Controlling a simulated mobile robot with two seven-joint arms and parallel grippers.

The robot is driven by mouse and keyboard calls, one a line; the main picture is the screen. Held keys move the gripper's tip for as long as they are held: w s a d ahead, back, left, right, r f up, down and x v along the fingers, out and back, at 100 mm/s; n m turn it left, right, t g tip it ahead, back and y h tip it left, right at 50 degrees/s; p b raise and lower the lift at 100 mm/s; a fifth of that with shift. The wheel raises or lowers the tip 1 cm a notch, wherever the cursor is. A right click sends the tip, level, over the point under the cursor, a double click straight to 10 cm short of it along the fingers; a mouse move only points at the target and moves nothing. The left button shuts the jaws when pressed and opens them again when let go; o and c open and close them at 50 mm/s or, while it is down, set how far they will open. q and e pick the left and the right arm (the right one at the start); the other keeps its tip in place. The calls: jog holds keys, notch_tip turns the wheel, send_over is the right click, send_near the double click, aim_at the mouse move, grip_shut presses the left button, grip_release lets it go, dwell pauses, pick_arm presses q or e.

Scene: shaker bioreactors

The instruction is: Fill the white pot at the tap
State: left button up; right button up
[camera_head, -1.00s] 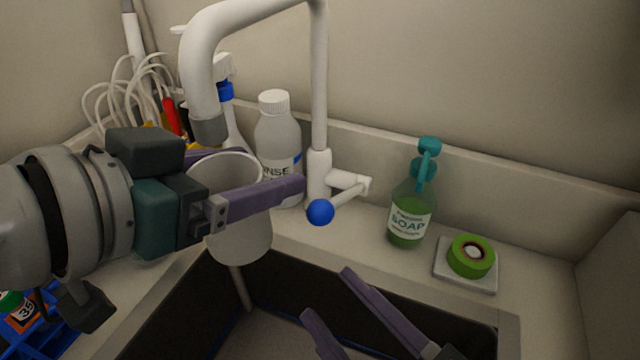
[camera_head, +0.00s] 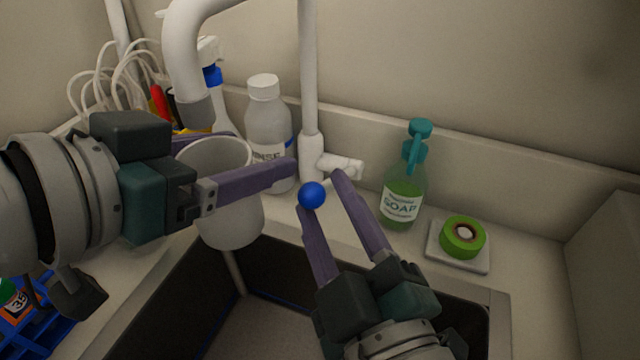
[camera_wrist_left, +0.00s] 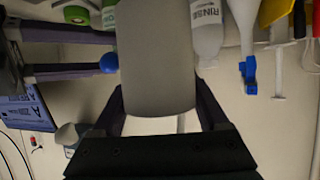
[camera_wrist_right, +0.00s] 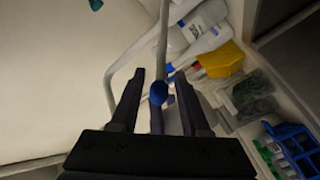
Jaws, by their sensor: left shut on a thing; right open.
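The white pot (camera_head: 232,222) is upright under the spout of the white tap (camera_head: 184,70), above the sink's left edge. My left gripper (camera_head: 262,172) is shut on the pot, its fingers on either side of the wall; the pot also fills the middle of the left wrist view (camera_wrist_left: 157,75). The tap's lever ends in a blue ball (camera_head: 312,195). My right gripper (camera_head: 322,192) is open, its fingertips either side of the lever by the ball. The right wrist view shows the blue ball (camera_wrist_right: 158,93) between the fingers. The pot's inside is mostly hidden, and no water stream shows.
A rinse bottle (camera_head: 267,125) stands behind the pot. A green soap bottle (camera_head: 403,190) and a green round item on a white dish (camera_head: 458,262) stand right of the tap. The dark sink (camera_head: 265,312) lies below. A blue rack (camera_head: 40,318) is at lower left.

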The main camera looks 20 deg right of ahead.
jog(key=shift+w, duration=1.4)
jog(key=c, duration=0.7)
grip_shut()
jog(key=shift+a+r, duration=0.15)
jog(key=shift+r, duration=0.05)
